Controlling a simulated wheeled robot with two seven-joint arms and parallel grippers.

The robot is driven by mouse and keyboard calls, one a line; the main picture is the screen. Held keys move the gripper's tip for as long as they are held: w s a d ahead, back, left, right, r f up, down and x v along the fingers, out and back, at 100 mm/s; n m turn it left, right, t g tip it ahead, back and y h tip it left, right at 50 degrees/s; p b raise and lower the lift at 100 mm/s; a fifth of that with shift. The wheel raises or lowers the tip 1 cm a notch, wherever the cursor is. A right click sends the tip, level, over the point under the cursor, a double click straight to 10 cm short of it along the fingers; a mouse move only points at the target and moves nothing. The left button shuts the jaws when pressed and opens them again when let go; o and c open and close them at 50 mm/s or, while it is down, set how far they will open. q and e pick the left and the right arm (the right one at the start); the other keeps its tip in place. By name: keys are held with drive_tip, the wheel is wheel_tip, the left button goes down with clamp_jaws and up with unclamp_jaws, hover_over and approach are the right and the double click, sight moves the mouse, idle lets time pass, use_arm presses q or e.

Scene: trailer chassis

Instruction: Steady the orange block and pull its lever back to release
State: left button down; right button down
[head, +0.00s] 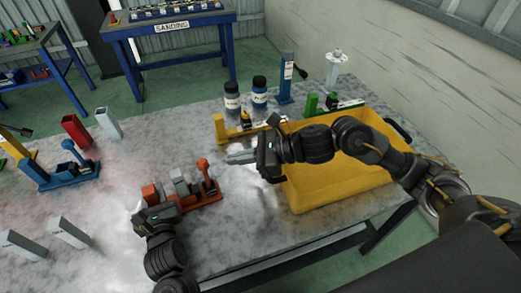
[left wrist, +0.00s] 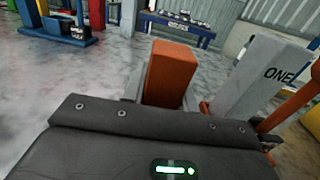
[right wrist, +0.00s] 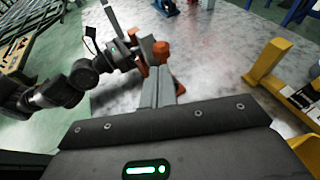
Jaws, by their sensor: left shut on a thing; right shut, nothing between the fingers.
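The orange block is a low fixture with an orange post (head: 150,193), a grey upright piece (head: 180,182) and an orange lever (head: 207,177) at its right end. My left gripper (head: 148,203) is shut on the orange post, which shows between its fingers in the left wrist view (left wrist: 171,73). The grey piece marked "ONE" (left wrist: 262,76) stands to its right there. My right gripper (head: 238,157) is shut and empty, to the right of the lever and apart from it in the head view. In the right wrist view the lever's round orange end (right wrist: 161,50) shows just beyond the closed fingers (right wrist: 157,88).
A yellow bin (head: 335,185) stands under my right arm. A yellow fixture (head: 235,130) and two dark jars (head: 232,97) are behind my right gripper. A blue fixture (head: 65,172) and grey posts (head: 70,232) stand at left. Bare tabletop lies in front of the orange block.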

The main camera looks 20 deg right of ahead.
drive_tip(key=v, duration=0.9)
drive_tip(key=shift+r, duration=0.25)
drive_tip(key=shift+a, duration=0.15)
use_arm(q)
drive_tip(key=c, duration=0.8)
unclamp_jaws()
drive_tip(key=shift+o, duration=0.2)
drive_tip(key=shift+s+d, duration=0.25)
drive_tip(key=shift+s, duration=1.75)
drive_tip(key=shift+s+d, duration=0.2)
drive_tip(key=shift+s, duration=1.8)
